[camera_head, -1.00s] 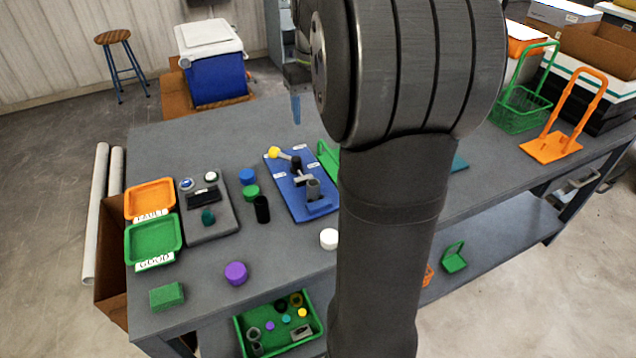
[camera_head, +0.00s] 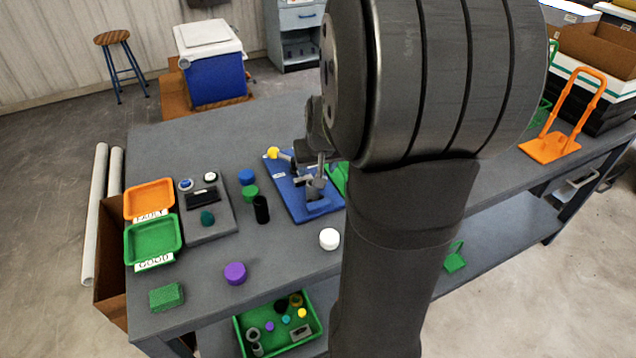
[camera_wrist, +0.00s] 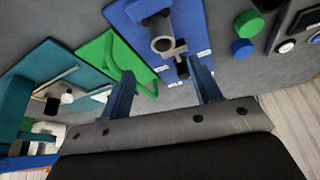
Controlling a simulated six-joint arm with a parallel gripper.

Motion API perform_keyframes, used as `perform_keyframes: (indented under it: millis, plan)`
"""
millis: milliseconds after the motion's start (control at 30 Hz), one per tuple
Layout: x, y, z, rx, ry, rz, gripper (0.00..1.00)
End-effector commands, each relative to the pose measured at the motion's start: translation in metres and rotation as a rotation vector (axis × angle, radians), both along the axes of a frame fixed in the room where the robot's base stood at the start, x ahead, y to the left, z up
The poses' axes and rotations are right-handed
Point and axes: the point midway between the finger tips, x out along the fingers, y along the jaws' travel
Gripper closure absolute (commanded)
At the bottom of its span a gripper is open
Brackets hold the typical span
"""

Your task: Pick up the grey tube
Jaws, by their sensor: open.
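The grey tube (camera_head: 317,187) stands in the fixture on the blue board (camera_head: 290,196). In the wrist view its open round end (camera_wrist: 163,44) faces me, near the top middle. My gripper (camera_wrist: 162,70) is open, its two blue fingers apart and nothing between them. The tube lies beyond the fingertips, roughly centred between them in that view. In the head view my arm hides part of the gripper, which is above the blue board close to the tube. A yellow-ended lever (camera_head: 273,153) is on the same board.
A green piece (camera_wrist: 112,52) lies beside the blue board. A black cylinder (camera_head: 261,209), green cap (camera_head: 251,193) and blue cap (camera_head: 247,176) stand to its left. A white cap (camera_head: 329,239) is in front. The table's back left is clear.

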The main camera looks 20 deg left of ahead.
Motion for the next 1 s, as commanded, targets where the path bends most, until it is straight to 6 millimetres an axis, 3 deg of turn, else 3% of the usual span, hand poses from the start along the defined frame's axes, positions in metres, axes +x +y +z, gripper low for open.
perform_keyframes:
  millis: [233, 533, 800, 1000]
  plan:
    - [0.012, 0.009, -0.037, -0.001, 0.003, 0.0, 0.42]
    - [0.017, 0.013, -0.054, -0.001, 0.001, 0.001, 0.42]
    - [0.023, 0.023, -0.088, -0.002, 0.002, 0.0, 0.42]
    - [0.027, 0.025, -0.098, -0.001, 0.001, 0.0, 0.42]
